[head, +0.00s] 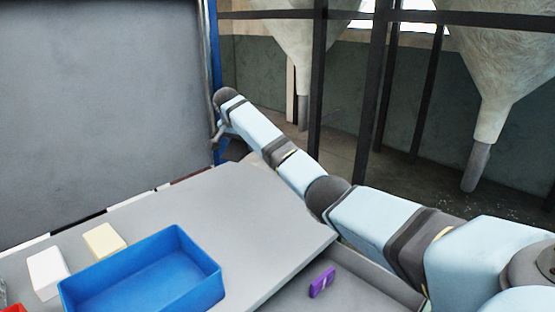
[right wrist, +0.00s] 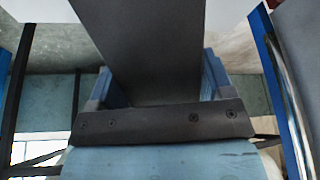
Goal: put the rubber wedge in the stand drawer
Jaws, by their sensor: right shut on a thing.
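My right arm reaches from the lower right to the blue upright in the head view. My right gripper (head: 219,138) is at its far end, small and close beside that upright. In the right wrist view it is shut on a dark grey slab (right wrist: 158,45), which I cannot surely identify as the rubber wedge. The stand drawer (head: 372,287) is open at the lower right, below the grey table top. A purple block (head: 322,282) with a pale mark lies in it. My left gripper is not in view.
A blue tray (head: 195,240) stands on the grey table (head: 250,195), with a white block (head: 47,272) and a cream block (head: 104,241) beside it. A blue upright (head: 211,60) edges a large grey panel (head: 100,100). Pale hoppers (head: 505,60) hang behind dark posts.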

